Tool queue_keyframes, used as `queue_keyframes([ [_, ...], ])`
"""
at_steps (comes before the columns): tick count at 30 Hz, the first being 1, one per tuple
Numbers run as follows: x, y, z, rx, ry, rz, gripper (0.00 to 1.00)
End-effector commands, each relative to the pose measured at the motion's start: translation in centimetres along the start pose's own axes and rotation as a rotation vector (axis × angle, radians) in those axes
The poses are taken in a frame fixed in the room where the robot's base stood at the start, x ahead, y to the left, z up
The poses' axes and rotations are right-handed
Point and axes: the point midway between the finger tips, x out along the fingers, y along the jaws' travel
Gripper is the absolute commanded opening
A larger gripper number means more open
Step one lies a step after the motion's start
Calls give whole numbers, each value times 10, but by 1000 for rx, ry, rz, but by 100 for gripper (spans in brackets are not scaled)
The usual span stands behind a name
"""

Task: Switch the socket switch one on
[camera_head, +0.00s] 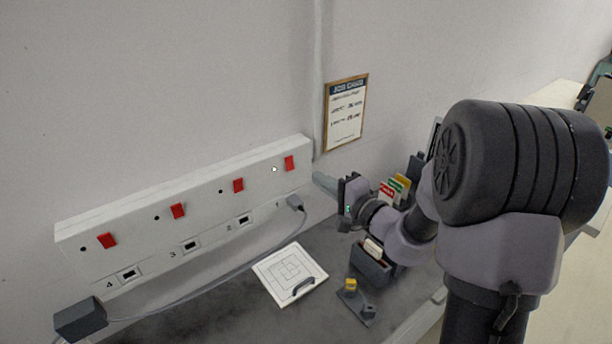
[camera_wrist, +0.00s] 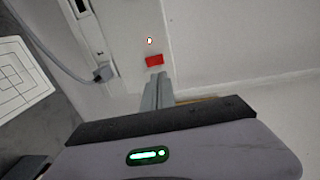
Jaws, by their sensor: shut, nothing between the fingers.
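The white socket panel (camera_head: 185,208) on the wall carries a row of red switches. Switch one (camera_head: 289,163) is the rightmost, above the plug; it also shows in the wrist view (camera_wrist: 154,60). The small lamp (camera_head: 274,169) beside it looks bright, and it shows white with a red rim in the wrist view (camera_wrist: 149,41). The dots by the other switches look dark. My gripper (camera_head: 318,178) is shut and empty, just right of the panel's end. In the wrist view its fingertips (camera_wrist: 158,78) point at switch one; whether they touch it is unclear.
A grey plug (camera_head: 295,203) sits in the rightmost socket, its cable running left to a dark adapter (camera_head: 80,318). A white board with a handle (camera_head: 290,275), a yellow-topped item (camera_head: 351,285) and a dark holder (camera_head: 372,264) lie on the cart. A framed notice (camera_head: 345,113) hangs above.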

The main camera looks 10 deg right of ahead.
Motion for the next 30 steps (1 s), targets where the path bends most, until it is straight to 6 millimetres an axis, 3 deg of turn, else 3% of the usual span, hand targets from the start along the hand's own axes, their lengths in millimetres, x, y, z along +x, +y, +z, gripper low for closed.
queue_keyframes([
  [3, -22, 0, -1, 1, 3, 0, 0],
  [7, -36, -1, 0, 0, 1, 0, 0],
  [23, -40, -1, 2, 1, -5, 1, 0],
  [26, -38, -4, 35, -4, -102, 21, 0],
  [29, -51, 0, 120, -34, -344, 123, 0],
  [30, -67, 9, 160, -64, -453, 201, 0],
])
